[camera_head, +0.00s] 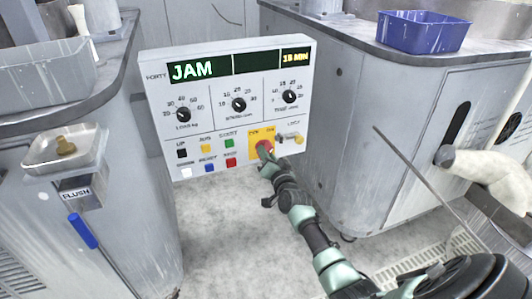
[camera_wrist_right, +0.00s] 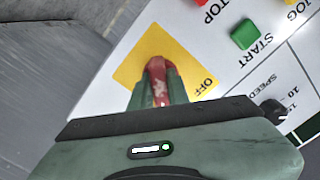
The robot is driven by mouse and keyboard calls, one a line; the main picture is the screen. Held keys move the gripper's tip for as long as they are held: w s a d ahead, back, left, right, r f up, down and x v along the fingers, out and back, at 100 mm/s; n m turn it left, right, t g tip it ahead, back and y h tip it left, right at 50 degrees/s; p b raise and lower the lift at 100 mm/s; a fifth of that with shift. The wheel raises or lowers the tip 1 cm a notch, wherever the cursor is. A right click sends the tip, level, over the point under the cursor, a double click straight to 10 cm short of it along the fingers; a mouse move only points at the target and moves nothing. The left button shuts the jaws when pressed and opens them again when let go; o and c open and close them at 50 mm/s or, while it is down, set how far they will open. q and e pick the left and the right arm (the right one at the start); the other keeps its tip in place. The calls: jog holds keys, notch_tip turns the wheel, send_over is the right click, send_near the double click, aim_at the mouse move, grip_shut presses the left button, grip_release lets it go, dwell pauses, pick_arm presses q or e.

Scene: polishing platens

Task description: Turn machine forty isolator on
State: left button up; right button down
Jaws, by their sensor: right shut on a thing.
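The control panel marked FORTY (camera_head: 237,112) stands upright, with JAM on its display. The isolator is a red handle (camera_wrist_right: 157,68) on a yellow square plate (camera_wrist_right: 135,55) at the panel's lower right; the plate also shows in the head view (camera_head: 254,136). My right gripper (camera_head: 265,154) reaches up to it from below right and is shut on the red handle. In the wrist view its green fingers (camera_wrist_right: 158,88) lie on both sides of the handle. OFF is readable on the plate; the rest of its lettering is hidden or too small. My left gripper is not in view.
Coloured push buttons (camera_head: 207,154) sit left of the isolator, and a small lock lever (camera_head: 290,138) sits right of it. Three black dials run above. A flush station with a blue lever (camera_head: 83,231) is left; a cabinet with a blue bin (camera_head: 423,32) is right.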

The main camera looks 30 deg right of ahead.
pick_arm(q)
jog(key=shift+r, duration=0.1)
pick_arm(e)
jog(key=shift+m, duration=0.7)
jog(key=c, duration=1.4)
grip_release()
jog(key=shift+o, duration=0.2)
pick_arm(q)
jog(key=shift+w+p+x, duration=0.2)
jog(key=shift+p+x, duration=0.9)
jog(key=shift+p, duration=0.1)
pick_arm(e)
jog(key=v, duration=0.7)
jog(key=shift+s, duration=0.4)
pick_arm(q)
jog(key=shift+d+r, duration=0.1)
